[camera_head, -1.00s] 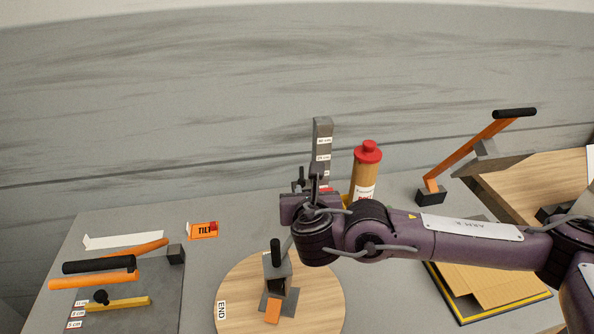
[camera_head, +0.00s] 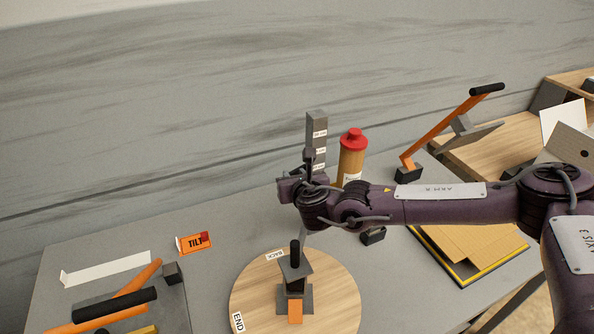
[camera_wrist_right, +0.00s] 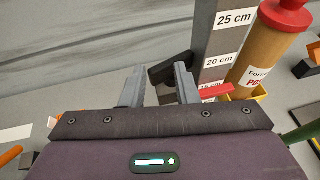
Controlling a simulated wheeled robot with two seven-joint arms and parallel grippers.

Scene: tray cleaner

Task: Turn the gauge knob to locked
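The gauge is an upright grey post (camera_head: 316,124) with white height labels, at the back of the table. In the right wrist view the post (camera_wrist_right: 205,38) shows its 15, 20 and 25 cm labels and a red pointer (camera_wrist_right: 217,90). A black knob (camera_wrist_right: 168,71) sticks out from the post's left side. My right gripper (camera_head: 306,160) is at the post, its fingers toward the knob. In the wrist view the fingers of this gripper (camera_wrist_right: 160,78) are apart. The knob lies across the gap, partly behind the right finger; contact cannot be told. My left gripper is out of view.
A tan bottle with a red cap (camera_head: 352,158) stands close right of the gauge. A round wooden board (camera_head: 342,300) with a small lever device (camera_head: 294,284) is in front. An orange tilt sign (camera_head: 194,243) is left. An orange-armed lever (camera_head: 438,132) stands right.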

